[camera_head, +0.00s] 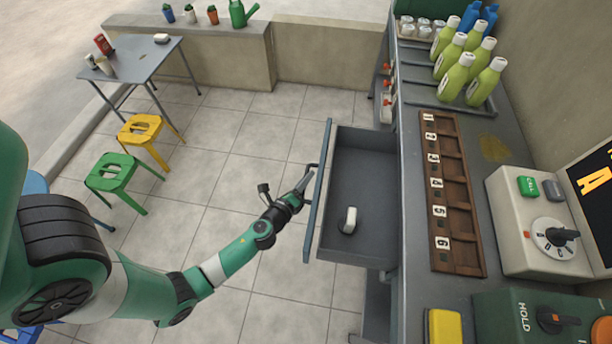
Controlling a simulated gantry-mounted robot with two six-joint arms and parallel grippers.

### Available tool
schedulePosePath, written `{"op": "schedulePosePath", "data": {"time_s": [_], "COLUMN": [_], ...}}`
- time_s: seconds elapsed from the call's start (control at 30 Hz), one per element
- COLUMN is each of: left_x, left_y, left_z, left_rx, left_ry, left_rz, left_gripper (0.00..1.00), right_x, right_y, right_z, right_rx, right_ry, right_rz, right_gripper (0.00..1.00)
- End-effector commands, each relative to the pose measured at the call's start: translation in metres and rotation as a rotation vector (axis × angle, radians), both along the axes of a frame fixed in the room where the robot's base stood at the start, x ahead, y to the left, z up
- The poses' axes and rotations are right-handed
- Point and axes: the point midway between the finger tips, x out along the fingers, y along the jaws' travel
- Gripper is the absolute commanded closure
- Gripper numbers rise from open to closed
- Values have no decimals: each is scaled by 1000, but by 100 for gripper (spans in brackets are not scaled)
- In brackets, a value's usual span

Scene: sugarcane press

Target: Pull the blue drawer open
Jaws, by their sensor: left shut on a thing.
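The drawer (365,185) is pulled out from the counter's left side, and its inside shows. Its front panel (318,195) is blue-grey. A small white object (348,219) lies inside it, toward the near end. My left gripper (307,180) is at the outer side of the front panel, shut on the drawer's handle (313,168). The fingertips and much of the handle are small and partly hidden by each other. My right gripper does not show.
The counter holds a numbered wooden rack (450,190), several green bottles (468,65), a control box (540,225) and a yellow sponge-like block (444,326). Green (120,172) and yellow (148,130) stools stand left.

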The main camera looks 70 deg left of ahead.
Motion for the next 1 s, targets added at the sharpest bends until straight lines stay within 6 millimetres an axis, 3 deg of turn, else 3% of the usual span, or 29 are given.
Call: {"op": "schedulePosePath", "data": {"time_s": [0.4,0.43,0.5,0.83,1.0], "left_x": [0,0,0,-3,-25], "left_y": [0,0,0,-3,-20], "left_z": [0,0,0,1,7], "left_rx": [0,0,0,0,-1], "left_ry": [0,0,0,0,2], "left_rz": [-4,-4,-4,-5,-7], "left_gripper": [100,77,70,70,70], "right_x": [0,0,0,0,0], "right_y": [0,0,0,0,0], "right_z": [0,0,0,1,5], "right_rx": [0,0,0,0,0], "right_ry": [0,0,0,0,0], "right_rz": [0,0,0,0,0], "right_gripper": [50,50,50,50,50]}}
